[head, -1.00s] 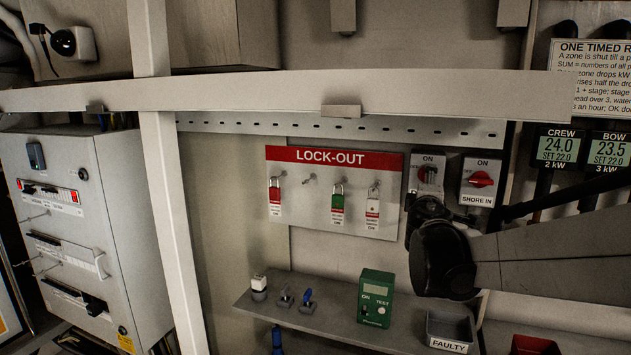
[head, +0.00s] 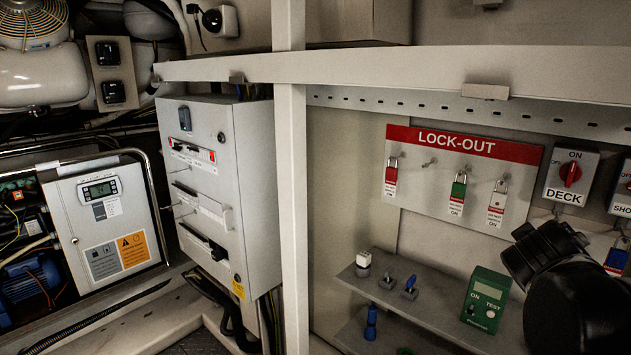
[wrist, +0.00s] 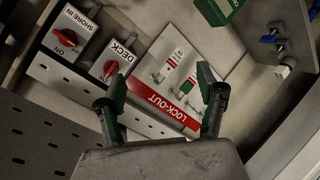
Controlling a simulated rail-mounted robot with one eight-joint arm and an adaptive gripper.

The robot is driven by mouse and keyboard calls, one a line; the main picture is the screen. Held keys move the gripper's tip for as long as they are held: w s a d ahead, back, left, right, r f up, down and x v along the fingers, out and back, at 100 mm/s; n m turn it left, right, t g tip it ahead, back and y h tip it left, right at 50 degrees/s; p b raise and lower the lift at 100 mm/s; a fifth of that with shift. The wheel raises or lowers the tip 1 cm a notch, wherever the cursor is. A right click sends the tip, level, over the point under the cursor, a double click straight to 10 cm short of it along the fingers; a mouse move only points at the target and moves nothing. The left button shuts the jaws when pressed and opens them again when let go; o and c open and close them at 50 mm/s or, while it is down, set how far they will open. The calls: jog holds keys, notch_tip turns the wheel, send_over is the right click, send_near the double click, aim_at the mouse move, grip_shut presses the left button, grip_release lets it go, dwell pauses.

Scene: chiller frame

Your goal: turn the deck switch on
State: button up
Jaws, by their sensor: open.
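The deck switch (head: 565,178) is a grey box labelled DECK with a red knob, at the right of the head view, right of the lock-out board. ON is marked above the knob and OFF at its left. I cannot tell for sure where the knob points. The switch also shows in the wrist view (wrist: 118,58), upper left and rotated. My gripper (wrist: 160,83) is open and empty, its fingers apart in front of the lock-out board and clear of the switch. In the head view my dark wrist is below the switch; the fingertips are not clear there.
The lock-out board (head: 465,140) holds red, green and white-tagged padlocks. A shelf (head: 425,312) below carries a green tester (head: 486,300) and small plugs. A shore-in switch (wrist: 80,32) sits beside the deck switch. A beam (head: 390,63) and post (head: 292,200) cross the front.

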jog(key=s+a+f+m+g+y, duration=0.1)
jog(key=s+a+f+y, duration=0.3)
jog(key=a, duration=0.6)
jog(key=s+a+f+m+g+y, duration=0.1)
jog(key=s+a+f+y, duration=0.3)
jog(key=s+a+f, duration=0.4)
jog(key=s+a+g, duration=0.1)
jog(key=a, duration=0.2)
jog(key=shift+a+y, duration=0.15)
jog(key=shift+y, duration=0.15)
jog(key=shift+f, duration=0.1)
